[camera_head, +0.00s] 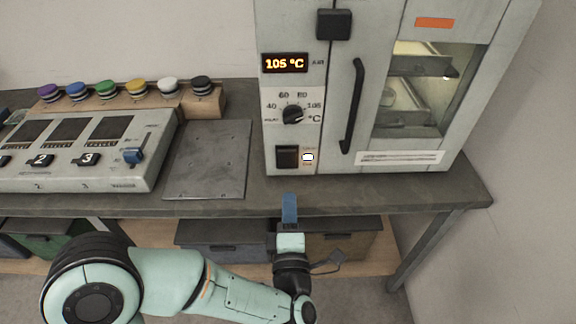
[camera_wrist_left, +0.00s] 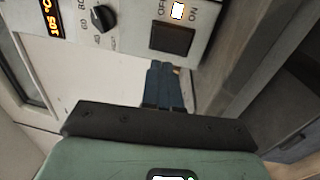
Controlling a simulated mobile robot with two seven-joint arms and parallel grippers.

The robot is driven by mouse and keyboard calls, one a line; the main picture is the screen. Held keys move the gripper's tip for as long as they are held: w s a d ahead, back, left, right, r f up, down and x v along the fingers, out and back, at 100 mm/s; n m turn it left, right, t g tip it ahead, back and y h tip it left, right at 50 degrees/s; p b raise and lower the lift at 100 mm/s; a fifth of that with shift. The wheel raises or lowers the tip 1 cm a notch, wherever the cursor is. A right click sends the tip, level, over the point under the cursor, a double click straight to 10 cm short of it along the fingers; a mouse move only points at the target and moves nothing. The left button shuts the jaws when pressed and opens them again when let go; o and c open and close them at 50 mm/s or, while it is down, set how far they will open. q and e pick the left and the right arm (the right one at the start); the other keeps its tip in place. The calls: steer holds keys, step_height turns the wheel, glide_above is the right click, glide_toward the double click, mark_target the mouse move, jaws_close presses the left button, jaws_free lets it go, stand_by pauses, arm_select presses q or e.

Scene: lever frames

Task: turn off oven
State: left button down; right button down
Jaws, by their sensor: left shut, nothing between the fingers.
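The oven (camera_head: 340,165) is a tall grey cabinet on the bench with a lit orange display (camera_head: 285,63) reading 105 °C. Below the display is a black temperature knob (camera_head: 293,115). Under it sits a black rocker switch (camera_head: 287,157) with a lit white lamp (camera_head: 308,157) beside it. In the left wrist view the switch (camera_wrist_left: 172,39) shows near OFF and ON labels. My left gripper (camera_head: 289,200) is shut and empty, its blue fingers pointing up just in front of the bench edge, below the switch and apart from it. The fingers also show in the left wrist view (camera_wrist_left: 164,82). My right gripper is not in view.
A control box (camera_head: 150,175) with small screens and a blue slider stands at the left. Behind it several coloured knobs sit on a wooden block (camera_head: 215,100). A bare metal plate (camera_head: 208,160) lies left of the oven. Bins (camera_head: 225,235) sit under the bench (camera_head: 400,190).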

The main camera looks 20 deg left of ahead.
mark_target(288, 156)
arm_select(q)
steer(key=x, duration=1)
steer(key=shift+w+a+r+p, duration=0.1)
steer(key=shift+r+p, duration=0.05)
steer(key=shift+p, duration=0.15)
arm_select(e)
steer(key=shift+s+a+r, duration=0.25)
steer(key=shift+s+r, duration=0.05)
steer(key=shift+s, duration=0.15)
arm_select(q)
steer(key=shift+w, duration=0.1)
